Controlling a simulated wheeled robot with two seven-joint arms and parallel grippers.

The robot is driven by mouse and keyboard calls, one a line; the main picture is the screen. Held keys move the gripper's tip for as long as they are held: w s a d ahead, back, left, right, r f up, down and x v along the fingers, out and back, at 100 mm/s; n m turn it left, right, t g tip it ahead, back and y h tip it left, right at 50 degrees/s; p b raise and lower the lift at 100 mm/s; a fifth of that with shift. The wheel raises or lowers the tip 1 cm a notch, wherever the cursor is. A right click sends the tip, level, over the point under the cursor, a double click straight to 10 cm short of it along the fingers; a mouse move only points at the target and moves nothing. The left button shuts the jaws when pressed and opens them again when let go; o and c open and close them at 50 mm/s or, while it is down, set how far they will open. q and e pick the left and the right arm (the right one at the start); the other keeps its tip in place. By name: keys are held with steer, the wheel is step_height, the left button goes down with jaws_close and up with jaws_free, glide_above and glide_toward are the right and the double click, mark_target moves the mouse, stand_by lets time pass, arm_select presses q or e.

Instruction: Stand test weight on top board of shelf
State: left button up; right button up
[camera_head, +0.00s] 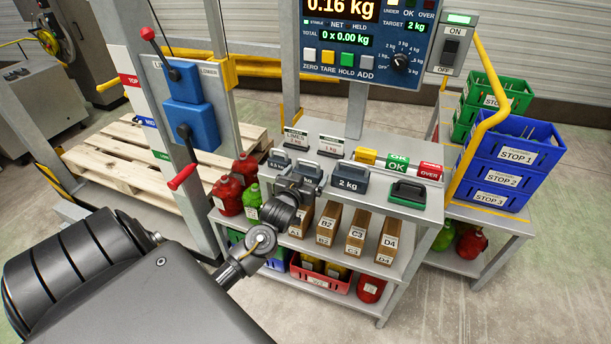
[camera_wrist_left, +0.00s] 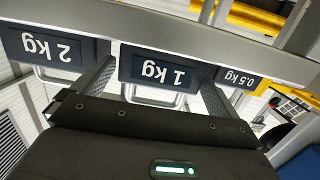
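Dark test weights with handles stand in a row on the grey top board (camera_head: 432,203) of the shelf: the 0.5 kg (camera_head: 279,160), the 1 kg (camera_head: 307,172) and the 2 kg (camera_head: 349,181). My left gripper (camera_head: 303,184) is at the front of the 1 kg weight. In the left wrist view, upside down, the 1 kg weight (camera_wrist_left: 160,72) and its handle lie between the spread fingers (camera_wrist_left: 155,92), with gaps beside the handle. The 2 kg (camera_wrist_left: 50,48) and 0.5 kg (camera_wrist_left: 238,78) weights flank it. My right gripper is out of view.
Cartons (camera_head: 327,224) stand on the board below. A scale display (camera_head: 367,40) rises behind. Blue crates (camera_head: 508,160) stand right, a lever post (camera_head: 192,105) left.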

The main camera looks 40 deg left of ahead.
arm_select(q)
steer(key=shift+r, duration=0.1)
steer(key=b+v, duration=0.1)
steer(key=v, duration=1.1)
steer(key=s+d+f+m+g+h, duration=0.1)
steer(key=s+d+f+g, duration=0.1)
steer(key=f, duration=0.9)
steer(key=s+d+f+m+g+h, duration=0.1)
steer(key=s+f+g, duration=0.1)
steer(key=f, duration=0.9)
steer(key=s+d+f+m+g+h, duration=0.1)
steer(key=s+d+f+g, duration=0.1)
steer(key=f, duration=0.9)
steer(key=s+d+f+m+g, duration=0.2)
steer(key=s+d+f+g, duration=0.2)
steer(key=s+f, duration=0.85)
steer(key=s+d+f+g, duration=0.1)
steer(key=s+f, duration=0.2)
steer(key=s, duration=0.4)
steer(key=s+d+f+g+h, duration=0.1)
steer(key=s+d+f+g, duration=0.1)
steer(key=s+f, duration=0.2)
steer(key=s+d+f+m+g+h, duration=0.1)
steer(key=s+f, duration=0.2)
steer(key=s, duration=0.6)
steer(key=shift+s+d+f, duration=0.25)
steer(key=shift+s, duration=0.05)
